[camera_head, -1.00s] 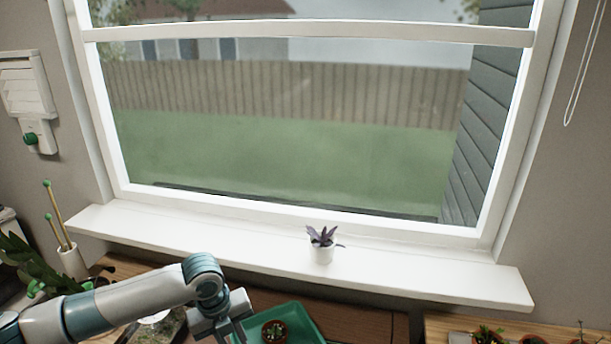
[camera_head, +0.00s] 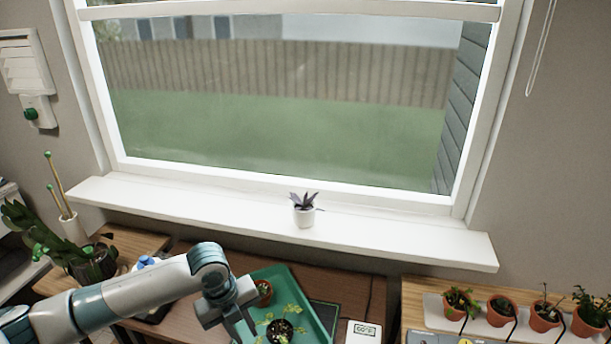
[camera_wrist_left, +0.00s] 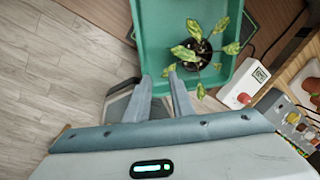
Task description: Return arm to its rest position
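My left arm (camera_head: 135,290) comes in from the left in the head view, bent at the wrist. My left gripper (camera_head: 243,333) points down beside the near left part of the green tray (camera_head: 262,275). In the left wrist view its two fingers (camera_wrist_left: 159,77) stand apart with nothing between them, so it is open and empty. The fingertips appear over the tray's edge, close to a potted plant with yellow-green leaves (camera_wrist_left: 198,52). My right gripper is not in view.
A white pot with a purple plant (camera_head: 304,214) stands on the windowsill (camera_head: 380,236). A white box with a display (camera_head: 363,332) is right of the tray. Several potted plants line the right side. A leafy plant (camera_head: 88,262) stands at left.

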